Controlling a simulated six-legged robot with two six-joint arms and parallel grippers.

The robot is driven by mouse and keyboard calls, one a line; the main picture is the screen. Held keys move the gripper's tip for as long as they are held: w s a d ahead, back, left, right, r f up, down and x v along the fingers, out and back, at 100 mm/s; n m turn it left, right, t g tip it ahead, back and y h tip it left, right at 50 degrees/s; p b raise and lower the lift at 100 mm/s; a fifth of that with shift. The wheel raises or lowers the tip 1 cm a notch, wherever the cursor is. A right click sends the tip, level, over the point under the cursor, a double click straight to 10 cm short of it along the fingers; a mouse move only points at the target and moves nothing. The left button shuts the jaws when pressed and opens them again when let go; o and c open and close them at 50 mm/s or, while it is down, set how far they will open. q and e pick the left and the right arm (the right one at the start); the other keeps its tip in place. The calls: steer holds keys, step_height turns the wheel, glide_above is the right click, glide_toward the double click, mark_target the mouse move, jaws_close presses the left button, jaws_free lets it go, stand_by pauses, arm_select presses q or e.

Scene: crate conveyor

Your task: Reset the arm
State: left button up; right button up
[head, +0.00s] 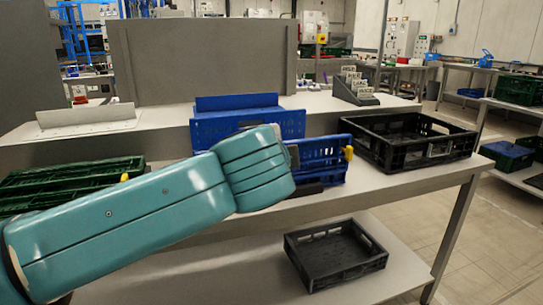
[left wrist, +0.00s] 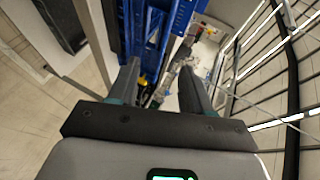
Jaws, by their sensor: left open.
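My left arm comes in from the left in the head view and reaches across the workbench. Its teal forearm hides most of the gripper there. In the left wrist view my left gripper (left wrist: 160,88) is open, its two dark fingers apart with nothing held between them. A blue crate (head: 325,160) with a yellow latch stands on the bench just beyond the end of the arm, partly hidden by it. Blue crate wall (left wrist: 147,30) also shows ahead of the fingers in the left wrist view; I cannot tell whether they touch it. My right gripper is in neither view.
A black crate (head: 383,150) stands on the bench to the right. Green crates (head: 70,175) lie at left, partly behind my arm. Another blue crate (head: 215,128) is behind. A small black crate (head: 290,245) sits on the lower shelf. Floor at right is open.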

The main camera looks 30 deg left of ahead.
arm_select(q)
steer(key=shift+w, duration=0.1)
stand_by(0.3)
steer(key=d+f+g+h, duration=0.2)
steer(key=d+f, duration=0.2)
steer(key=f, duration=0.8)
steer(key=w+d+f+g+h, duration=0.1)
steer(key=d+f+g+h, duration=0.2)
steer(key=f, duration=0.9)
steer(key=d+f+g+h, duration=0.2)
steer(key=d+f, duration=0.3)
steer(key=f, duration=0.7)
steer(key=s+d+f+n+g+h, duration=0.1)
steer(key=s+f+n+g, duration=0.2)
steer(key=s+f+n, duration=0.65)
steer(key=s+d+f+n+g+h, duration=0.15)
steer(key=s+f+n, duration=0.25)
steer(key=s+f, duration=1.1)
step_height(320, 180, up, 26)
steer(key=w+p, duration=0.1)
steer(key=p, duration=2.7)
steer(key=shift+w+a+g, duration=0.35)
steer(key=shift+a+g, duration=0.1)
